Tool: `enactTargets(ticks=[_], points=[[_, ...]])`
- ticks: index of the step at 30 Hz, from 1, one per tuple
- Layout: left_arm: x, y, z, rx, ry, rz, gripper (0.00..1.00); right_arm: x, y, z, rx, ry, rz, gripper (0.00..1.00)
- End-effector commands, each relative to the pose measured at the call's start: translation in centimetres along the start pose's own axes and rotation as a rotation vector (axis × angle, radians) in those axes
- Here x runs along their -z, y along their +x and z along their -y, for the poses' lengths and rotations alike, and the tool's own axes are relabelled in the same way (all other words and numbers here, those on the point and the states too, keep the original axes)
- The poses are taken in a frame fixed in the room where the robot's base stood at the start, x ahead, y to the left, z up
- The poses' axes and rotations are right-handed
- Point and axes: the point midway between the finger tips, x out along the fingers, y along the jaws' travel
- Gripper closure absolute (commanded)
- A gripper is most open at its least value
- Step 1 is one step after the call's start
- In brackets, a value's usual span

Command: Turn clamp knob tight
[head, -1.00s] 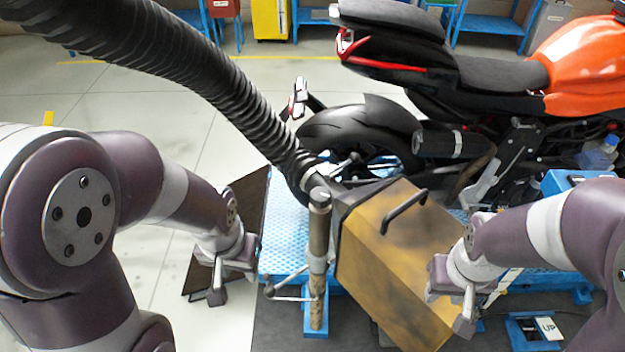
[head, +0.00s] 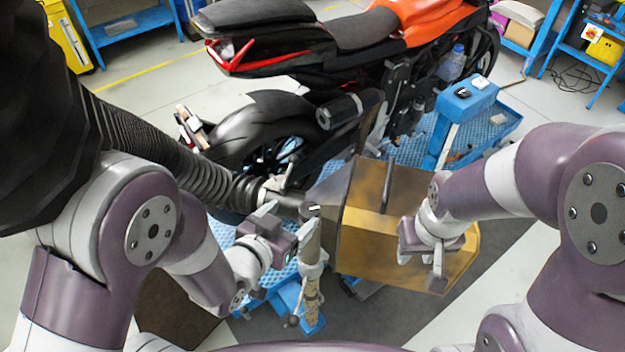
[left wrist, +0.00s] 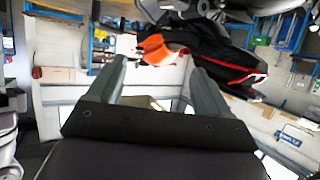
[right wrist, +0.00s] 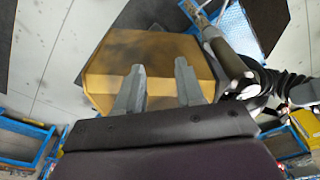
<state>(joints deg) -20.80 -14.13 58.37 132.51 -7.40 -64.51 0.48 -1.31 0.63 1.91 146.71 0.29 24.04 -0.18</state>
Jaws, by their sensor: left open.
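A worn upright post (head: 311,265) with a metal collar and a small ball-ended bar (head: 292,320) stands in front of the yellow box (head: 365,235). I cannot tell for sure which part is the clamp knob. My left gripper (head: 284,221) is open just left of the post's upper part, with nothing visible between its fingers in the left wrist view (left wrist: 152,62). My right gripper (head: 420,272) is over the near right side of the box. In the right wrist view (right wrist: 160,64) its fingers are apart and empty; contact with the box is unclear.
A thick black ribbed hose (head: 170,165) runs to a metal pipe beside the box. An orange and black motorcycle (head: 345,45) stands behind on a blue platform (head: 415,150). Open floor shows at right.

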Motion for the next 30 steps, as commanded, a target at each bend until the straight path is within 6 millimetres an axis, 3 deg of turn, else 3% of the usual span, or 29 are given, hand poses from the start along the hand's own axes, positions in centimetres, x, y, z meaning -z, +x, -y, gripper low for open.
enactTargets(ticks=[1, 3, 9, 15, 25, 26, 30], points=[[-2.6, 2.2, 0.0, -0.001, 0.0, 0.004, 0.21, -0.3, 2.5, 0.0, 0.0, 0.0, 0.0, 0.62], [-4.1, 4.7, 0.0, 0.0, 0.0, 0.005, 0.21, -0.4, 3.7, 0.0, 0.0, 0.0, 0.0, 0.62], [-6.0, 10.3, 0.1, 0.002, 0.0, 0.005, 0.21, -0.5, 4.7, 0.0, 0.0, 0.0, -0.001, 0.62], [-5.7, 12.5, 0.1, 0.003, -0.001, 0.005, 0.21, -0.4, 3.9, 0.0, 0.0, 0.0, -0.001, 0.62], [-5.8, 13.0, 0.1, 0.003, -0.001, 0.004, 0.21, -0.4, 3.9, 0.0, 0.0, 0.0, -0.001, 0.62], [-5.8, 13.0, 0.1, 0.003, -0.001, 0.004, 0.24, -0.4, 3.9, 0.0, 0.0, 0.0, -0.001, 0.62], [-5.8, 13.0, 0.1, 0.004, -0.001, 0.004, 0.7, -0.4, 3.9, 0.0, 0.0, 0.0, -0.001, 0.62]])
